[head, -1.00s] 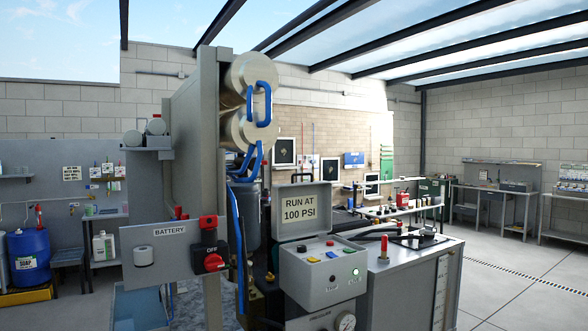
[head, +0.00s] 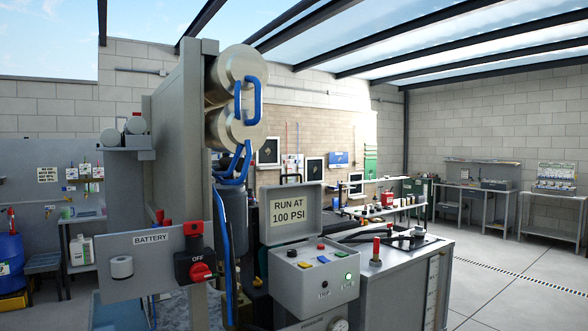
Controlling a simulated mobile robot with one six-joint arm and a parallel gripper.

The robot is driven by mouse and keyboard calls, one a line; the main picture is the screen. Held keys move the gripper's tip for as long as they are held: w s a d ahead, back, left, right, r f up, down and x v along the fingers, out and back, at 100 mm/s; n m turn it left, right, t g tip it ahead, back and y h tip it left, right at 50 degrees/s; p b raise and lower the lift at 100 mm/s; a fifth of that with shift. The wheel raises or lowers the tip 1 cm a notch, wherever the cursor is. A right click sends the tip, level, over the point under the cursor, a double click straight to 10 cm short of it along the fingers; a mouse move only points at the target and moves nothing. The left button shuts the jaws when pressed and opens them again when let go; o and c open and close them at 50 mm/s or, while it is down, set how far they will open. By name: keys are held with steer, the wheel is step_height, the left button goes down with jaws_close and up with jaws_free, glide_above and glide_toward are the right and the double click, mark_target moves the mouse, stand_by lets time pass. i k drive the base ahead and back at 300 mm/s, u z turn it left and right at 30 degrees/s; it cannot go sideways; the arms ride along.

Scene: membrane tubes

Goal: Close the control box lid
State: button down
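The control box (head: 318,290) is a light grey box right of centre in the head view. Its top panel has several coloured buttons, and its front has a lit green lamp (head: 348,277). Its lid (head: 289,213) stands open and upright at the back, with a "RUN AT 100 PSI" label inside and a dark handle (head: 285,185) on its top edge. My gripper is not in view.
A grey panel with blue-handled membrane tubes (head: 238,75) stands left of the box. A "BATTERY" panel (head: 150,262) with a red switch (head: 201,272) juts out nearer. A grey cabinet (head: 400,285) adjoins the box's right. Open floor (head: 510,275) lies at the right.

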mark_target(288, 212)
steer(key=u, duration=0.05)
steer(key=i, duration=0.95)
